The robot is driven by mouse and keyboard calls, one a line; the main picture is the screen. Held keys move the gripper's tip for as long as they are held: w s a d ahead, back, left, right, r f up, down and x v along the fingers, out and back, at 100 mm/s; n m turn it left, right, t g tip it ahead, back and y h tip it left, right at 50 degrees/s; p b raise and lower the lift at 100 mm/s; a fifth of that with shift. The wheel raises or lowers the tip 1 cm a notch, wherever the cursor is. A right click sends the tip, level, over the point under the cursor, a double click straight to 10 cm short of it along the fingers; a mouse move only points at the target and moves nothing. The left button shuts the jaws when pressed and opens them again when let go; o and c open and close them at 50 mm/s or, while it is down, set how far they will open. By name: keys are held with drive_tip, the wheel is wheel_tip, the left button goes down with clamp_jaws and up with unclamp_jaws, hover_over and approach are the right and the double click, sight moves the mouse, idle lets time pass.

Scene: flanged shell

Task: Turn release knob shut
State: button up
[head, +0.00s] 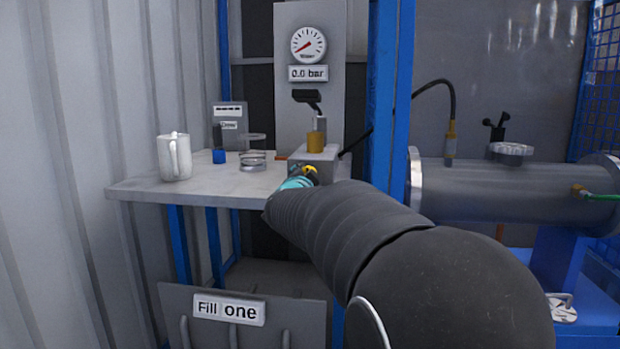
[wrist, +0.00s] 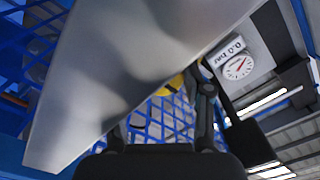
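The release knob appears to be the small yellow piece (head: 311,170) at the front of the grey pump block (head: 325,158) on the bench. In the wrist view, a yellow part (wrist: 174,85) shows beyond my fingers, partly covered by a grey surface. My gripper (wrist: 165,108) has its two fingers spread apart, with a gap between them. I cannot tell whether either finger touches the knob. In the head view my arm hides most of the gripper, which is close to the block's front. The knob's turn position is not clear.
The gauge (head: 308,45) stands above a "0.0 bar" label. A white mug (head: 174,157), a glass jar (head: 253,155) and a blue cap (head: 219,156) stand left on the bench (head: 150,187). A blue post (head: 386,90) and a flanged steel shell (head: 470,188) are to the right.

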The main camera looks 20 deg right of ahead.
drive_tip(key=shift+o, duration=0.2)
drive_tip(key=shift+f, duration=0.2)
drive_tip(key=v, duration=0.8)
drive_tip(key=shift+a+r, duration=0.1)
drive_tip(key=shift+r, duration=0.1)
